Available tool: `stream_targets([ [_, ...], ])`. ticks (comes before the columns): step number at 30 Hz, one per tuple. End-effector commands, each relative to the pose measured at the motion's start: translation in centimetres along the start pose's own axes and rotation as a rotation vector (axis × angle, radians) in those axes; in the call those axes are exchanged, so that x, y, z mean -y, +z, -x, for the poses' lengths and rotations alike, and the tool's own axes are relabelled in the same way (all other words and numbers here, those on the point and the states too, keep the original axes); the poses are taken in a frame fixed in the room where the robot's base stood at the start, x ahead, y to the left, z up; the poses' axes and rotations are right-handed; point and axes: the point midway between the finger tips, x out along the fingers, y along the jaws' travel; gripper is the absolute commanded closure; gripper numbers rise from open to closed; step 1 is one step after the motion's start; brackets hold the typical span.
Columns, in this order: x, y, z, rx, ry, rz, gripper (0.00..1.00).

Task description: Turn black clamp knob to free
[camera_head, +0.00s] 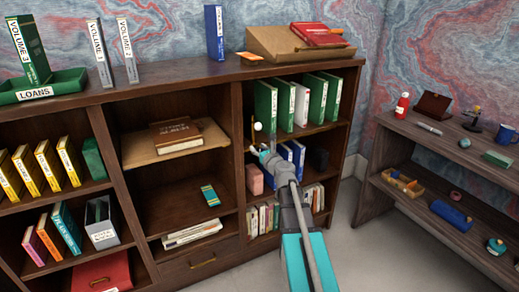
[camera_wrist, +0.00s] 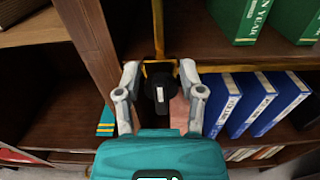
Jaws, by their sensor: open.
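The black clamp knob (camera_wrist: 159,86) shows in the wrist view with an upright white mark on its face. It sits on a brass-coloured bracket (camera_wrist: 158,40) at a shelf upright. My gripper (camera_wrist: 159,74) is open, with one finger on each side of the knob; I see gaps at both sides and cannot tell the depth between them. In the head view my gripper (camera_head: 261,151) is at the middle bookcase upright, below a small white ball (camera_head: 258,126) beside the brass bar (camera_head: 252,128). The knob cannot be made out there.
Green binders (camera_head: 287,106) stand on the shelf to the right above my gripper. Blue volumes (camera_wrist: 253,103) stand close to the right. A pink block (camera_wrist: 179,110) is just behind the right finger. The open compartment to the left holds a brown book (camera_head: 176,134).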

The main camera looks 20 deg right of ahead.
Motion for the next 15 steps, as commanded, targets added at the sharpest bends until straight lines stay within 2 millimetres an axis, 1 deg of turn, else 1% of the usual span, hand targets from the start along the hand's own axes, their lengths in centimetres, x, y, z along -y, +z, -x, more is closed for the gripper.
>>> stream_targets([
  [1,-0.01,0.00,0.00,0.000,0.000,0.000,0.64],
  [5,-0.02,0.00,0.01,0.000,0.000,0.000,0.88],
  [6,-0.03,0.00,0.00,0.000,0.000,0.000,0.95],
  [7,-0.03,0.00,0.00,0.000,0.000,0.000,1.00],
  [15,-0.04,-0.06,0.03,-0.001,0.001,0.002,1.00],
])
